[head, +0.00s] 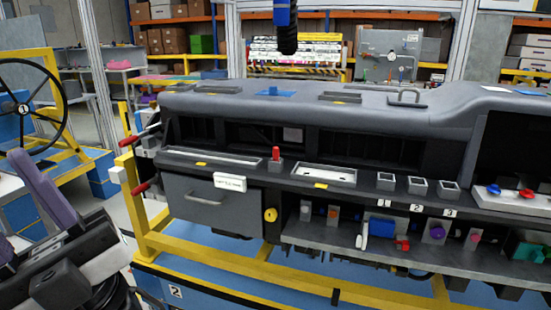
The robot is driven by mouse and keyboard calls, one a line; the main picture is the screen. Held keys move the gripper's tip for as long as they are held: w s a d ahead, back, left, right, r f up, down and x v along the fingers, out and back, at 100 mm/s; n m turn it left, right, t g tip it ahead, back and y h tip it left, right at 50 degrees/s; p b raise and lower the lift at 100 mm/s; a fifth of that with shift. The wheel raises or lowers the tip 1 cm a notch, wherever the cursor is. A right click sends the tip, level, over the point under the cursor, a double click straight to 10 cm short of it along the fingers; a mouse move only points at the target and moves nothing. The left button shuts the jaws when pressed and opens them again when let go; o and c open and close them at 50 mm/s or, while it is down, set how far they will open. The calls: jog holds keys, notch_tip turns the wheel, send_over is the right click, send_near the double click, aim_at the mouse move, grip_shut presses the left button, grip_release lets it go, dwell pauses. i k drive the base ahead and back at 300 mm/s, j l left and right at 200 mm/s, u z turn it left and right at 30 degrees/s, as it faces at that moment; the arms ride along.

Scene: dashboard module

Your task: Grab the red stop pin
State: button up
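A small upright red pin (276,153) stands in a dark socket on the dashboard ledge, between two shallow light trays. Its lower end is hidden in the socket. Two red-gripped rods (129,141) stick out at the dashboard's left end, one above the other. My gripper (50,235), dark with purple-grey parts, is at the lower left, well apart from the upright red pin and in front of the dashboard. It is partly cut off by the frame edge. I cannot tell its opening, and I see nothing held in it.
The grey dashboard (400,115) sits on a yellow frame (230,272). A closed drawer (205,203) is below the pin to the left, near a yellow knob (270,214). Several small sockets (417,185) and coloured connectors line the right. A steering wheel (25,108) stands at far left.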

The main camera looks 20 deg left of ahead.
aim_at(276, 149)
jog(key=u, duration=1.15)
jog(key=i+l+u, duration=0.45)
jog(key=u, duration=0.15)
